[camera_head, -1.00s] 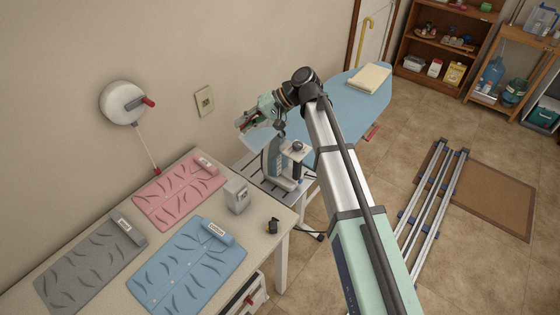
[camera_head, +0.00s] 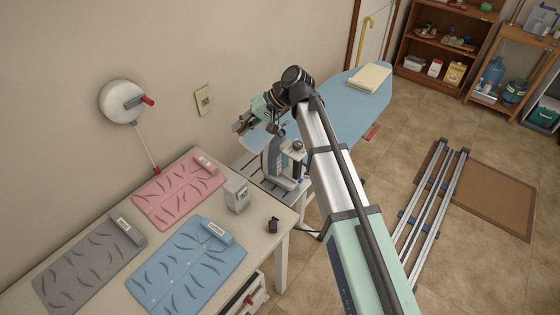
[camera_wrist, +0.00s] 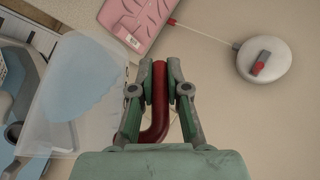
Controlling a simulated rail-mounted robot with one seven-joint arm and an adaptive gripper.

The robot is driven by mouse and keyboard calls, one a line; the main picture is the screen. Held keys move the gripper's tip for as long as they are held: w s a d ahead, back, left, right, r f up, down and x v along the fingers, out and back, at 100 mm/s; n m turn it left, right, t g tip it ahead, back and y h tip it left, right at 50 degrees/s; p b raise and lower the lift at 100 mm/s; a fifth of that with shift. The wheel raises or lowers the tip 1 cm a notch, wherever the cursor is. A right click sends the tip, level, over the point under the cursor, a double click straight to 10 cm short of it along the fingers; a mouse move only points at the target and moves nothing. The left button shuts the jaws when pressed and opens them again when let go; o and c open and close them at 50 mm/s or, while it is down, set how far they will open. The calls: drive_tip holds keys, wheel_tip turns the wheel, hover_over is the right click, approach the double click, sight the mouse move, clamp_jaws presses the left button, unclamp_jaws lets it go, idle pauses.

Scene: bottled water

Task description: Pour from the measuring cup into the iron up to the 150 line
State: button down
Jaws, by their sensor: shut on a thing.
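My gripper (camera_head: 250,117) is shut on the red handle (camera_wrist: 159,95) of the measuring cup, held up near the wall. In the wrist view the clear measuring cup (camera_wrist: 108,72) extends left of the fingers, with pale blue water (camera_wrist: 70,80) inside. I cannot read its marks or see any stream. The iron (camera_head: 271,160) stands on the slatted end of the ironing board, below and right of my gripper. A blue and white part at the left edge of the wrist view (camera_wrist: 12,75) looks like the iron, partly behind the cup. The iron's 150 line is not readable.
The table (camera_head: 185,215) at left holds pink (camera_head: 175,190), grey (camera_head: 90,262) and blue (camera_head: 188,265) folded shirts and a small grey box (camera_head: 237,194). A round white reel (camera_head: 122,102) hangs on the wall. A folded cloth (camera_head: 370,78) lies on the ironing board (camera_head: 345,112).

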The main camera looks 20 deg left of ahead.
drive_tip(key=shift+s+a+f, duration=0.1)
drive_tip(key=shift+s+f, duration=0.05)
drive_tip(key=shift+f, duration=0.05)
idle(0.4)
drive_tip(key=shift+s+a+f+n+t+h+b, duration=0.15)
drive_tip(key=shift+f+t+h+b, duration=0.25)
drive_tip(key=shift+f, duration=0.3)
drive_tip(key=shift+s+a+f+n+t+h+b, duration=0.1)
drive_tip(key=shift+f+t+h+b, duration=0.25)
drive_tip(key=shift+f+t, duration=0.3)
drive_tip(key=shift+s+a+f+n+t+h+b, duration=0.1)
drive_tip(key=shift+s+f+n+t+h+b, duration=0.1)
drive_tip(key=shift+f+t+h, duration=0.4)
drive_tip(key=shift+g, duration=0.25)
drive_tip(key=s+a+r+n+t+h+p, duration=0.1)
drive_tip(key=s+a+r+t+h+p, duration=0.2)
drive_tip(key=s+r+t, duration=0.1)
drive_tip(key=shift+s+a+r+t+p, duration=0.2)
drive_tip(key=shift+s+r+t+p, duration=0.15)
drive_tip(key=shift+r, duration=0.5)
drive_tip(key=shift+s, duration=0.1)
